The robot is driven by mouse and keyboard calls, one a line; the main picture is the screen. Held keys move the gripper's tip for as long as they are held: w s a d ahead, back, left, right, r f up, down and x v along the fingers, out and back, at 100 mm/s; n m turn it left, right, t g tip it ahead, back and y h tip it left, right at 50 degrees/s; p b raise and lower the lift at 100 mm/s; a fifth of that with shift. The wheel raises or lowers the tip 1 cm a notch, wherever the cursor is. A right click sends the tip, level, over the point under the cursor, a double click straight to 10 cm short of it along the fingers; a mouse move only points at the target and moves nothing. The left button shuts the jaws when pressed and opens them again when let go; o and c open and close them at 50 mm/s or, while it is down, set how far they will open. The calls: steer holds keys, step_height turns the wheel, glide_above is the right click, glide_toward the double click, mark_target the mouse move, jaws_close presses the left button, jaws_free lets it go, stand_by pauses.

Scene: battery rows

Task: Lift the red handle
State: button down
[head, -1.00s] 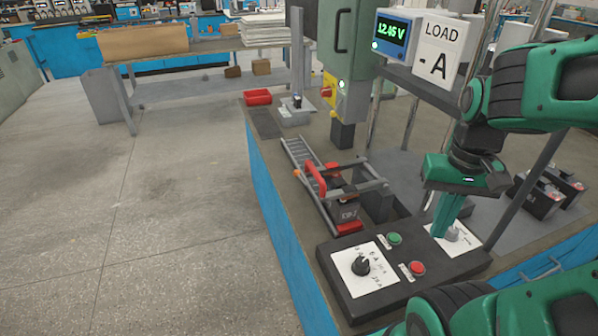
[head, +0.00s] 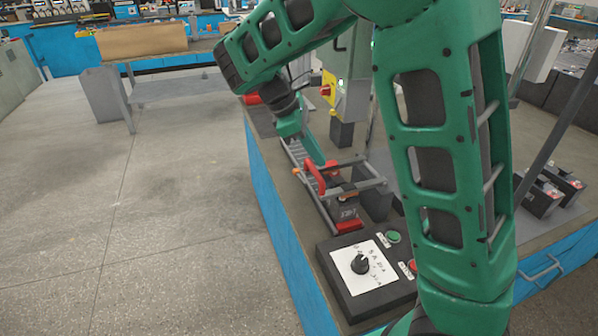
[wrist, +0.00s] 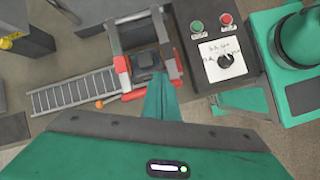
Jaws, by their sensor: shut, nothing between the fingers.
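The red handle (head: 316,180) stands on a small metal frame around a black battery (head: 345,206) on the bench. In the wrist view the red handle (wrist: 122,73) is left of my fingertips. My gripper (head: 320,163) is shut and empty, pointing down just behind the handle in the head view. In the wrist view its teal fingers (wrist: 160,82) appear over the frame's edge, close to the red parts. I cannot tell whether they touch the handle. My arm hides much of the bench's right side in the head view.
A roller track (wrist: 73,92) with an orange knob (wrist: 99,104) leads to the frame. A black control box (head: 365,282) with a dial and buttons stands nearer. A yellow switch box (head: 328,89) is behind. Two batteries (head: 548,192) lie at right. The floor at left is clear.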

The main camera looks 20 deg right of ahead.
steer(key=w+a+f+n, duration=0.1)
steer(key=a+n, duration=0.1)
steer(key=a, duration=0.3)
steer(key=w+a+f+n+t+h, duration=0.1)
steer(key=w+a+n, duration=0.1)
steer(key=a, duration=0.4)
steer(key=shift+n+h, duration=0.3)
steer(key=shift+n, duration=0.2)
steer(key=d+f, duration=0.4)
steer(key=d, duration=0.4)
steer(key=shift+f, duration=0.3)
